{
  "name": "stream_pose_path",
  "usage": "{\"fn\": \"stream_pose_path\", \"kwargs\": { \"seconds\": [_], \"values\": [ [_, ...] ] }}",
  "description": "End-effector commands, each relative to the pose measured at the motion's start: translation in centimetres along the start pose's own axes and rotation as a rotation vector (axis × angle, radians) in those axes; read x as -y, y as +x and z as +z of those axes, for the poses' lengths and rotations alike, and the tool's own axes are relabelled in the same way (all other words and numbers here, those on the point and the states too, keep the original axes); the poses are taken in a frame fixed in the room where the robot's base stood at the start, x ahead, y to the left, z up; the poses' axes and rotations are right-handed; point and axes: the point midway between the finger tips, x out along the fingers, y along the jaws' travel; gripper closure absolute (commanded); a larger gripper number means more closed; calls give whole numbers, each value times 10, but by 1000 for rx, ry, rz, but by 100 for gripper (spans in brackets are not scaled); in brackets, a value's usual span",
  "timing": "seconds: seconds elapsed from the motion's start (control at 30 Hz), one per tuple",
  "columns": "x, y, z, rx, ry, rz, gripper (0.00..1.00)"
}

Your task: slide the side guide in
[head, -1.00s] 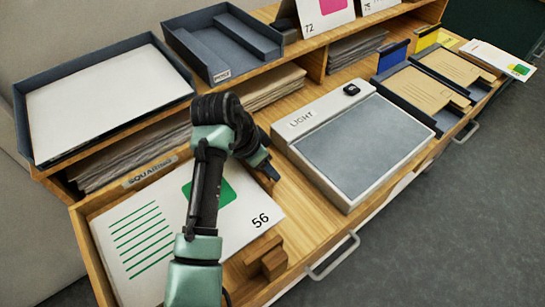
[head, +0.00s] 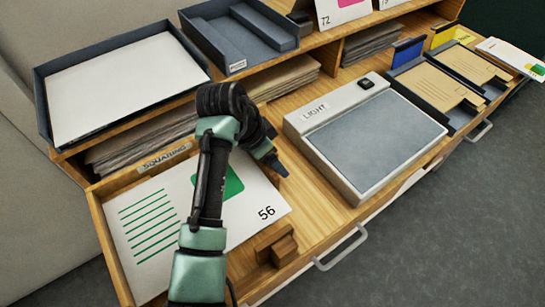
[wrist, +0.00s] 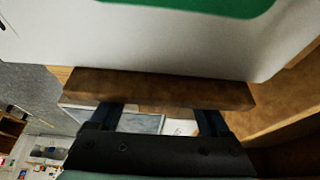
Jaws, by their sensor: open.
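The wooden SQUARING tray (head: 103,238) holds a white card (head: 173,188) with a green patch, green lines and the number 56. A brown wooden guide block (head: 283,250) with a raised part sits in the tray beside the card's lower right edge. My gripper (head: 276,168) is over the tray near the card's right side, pointing down and right. In the wrist view, my open gripper (wrist: 162,120) has its fingers apart, facing a brown wooden bar (wrist: 155,88) beside the card. The fingertips are partly hidden by the bar; contact is unclear.
A grey LIGHT box (head: 365,145) stands right of my gripper. Dark trays (head: 125,40) sit on the shelf behind, above stacked paper (head: 140,142). A drawer handle (head: 342,250) sticks out in front. Bare wood lies between the card and the light box.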

Motion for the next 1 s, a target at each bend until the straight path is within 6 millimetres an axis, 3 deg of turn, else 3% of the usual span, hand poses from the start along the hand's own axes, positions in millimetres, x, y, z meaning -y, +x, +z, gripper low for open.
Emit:
{"fn": "stream_pose_path", "kwargs": {
  "seconds": [0.5, 0.7, 1.0],
  "values": [
    [1, -104, 0, 0, -1, -3, 20],
    [0, -120, 0, 1, -1, 0, 20],
    [0, -122, 1, 1, -1, 0, 20]
  ]
}}
